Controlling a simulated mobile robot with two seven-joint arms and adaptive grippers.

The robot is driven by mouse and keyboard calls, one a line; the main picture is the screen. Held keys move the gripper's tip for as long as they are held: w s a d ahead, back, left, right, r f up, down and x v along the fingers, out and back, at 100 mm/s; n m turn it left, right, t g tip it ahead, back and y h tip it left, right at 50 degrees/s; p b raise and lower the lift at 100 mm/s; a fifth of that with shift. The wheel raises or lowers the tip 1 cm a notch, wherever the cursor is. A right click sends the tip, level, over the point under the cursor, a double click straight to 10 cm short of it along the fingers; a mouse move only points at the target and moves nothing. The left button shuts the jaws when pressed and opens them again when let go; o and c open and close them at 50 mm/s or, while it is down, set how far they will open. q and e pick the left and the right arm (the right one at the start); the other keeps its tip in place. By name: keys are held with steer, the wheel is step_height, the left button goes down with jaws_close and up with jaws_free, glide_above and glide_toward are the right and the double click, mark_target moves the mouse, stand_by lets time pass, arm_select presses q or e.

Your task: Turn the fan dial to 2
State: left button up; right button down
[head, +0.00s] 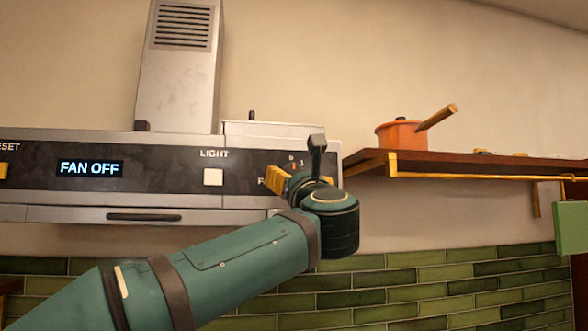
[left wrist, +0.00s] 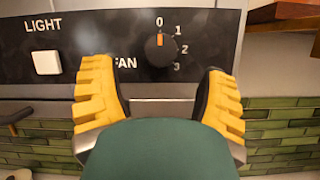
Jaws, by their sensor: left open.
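The fan dial (left wrist: 160,46) is a round dark knob on the range hood's black panel, with an orange mark pointing up at 0. Around it are the numbers 0, 1, 2 and 3, with 2 at its right. In the head view it is mostly hidden behind my left gripper (head: 293,178). The hood display (head: 90,168) reads FAN OFF. In the left wrist view my left gripper (left wrist: 158,88) is open, its yellow fingers apart to the left and right below the dial. No contact with the dial shows. My right gripper is in neither view.
A white light button (head: 213,177) sits left of the dial. A drawer-like strip with a dark handle (head: 144,217) runs below the panel. To the right, a wooden shelf (head: 470,168) with a gold rail holds an orange pot (head: 400,134). Green tiles cover the wall below.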

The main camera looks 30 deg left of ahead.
mark_target(294, 170)
arm_select(q)
steer(key=p+x, duration=0.1)
steer(key=x, duration=0.4)
steer(key=c, duration=1.2)
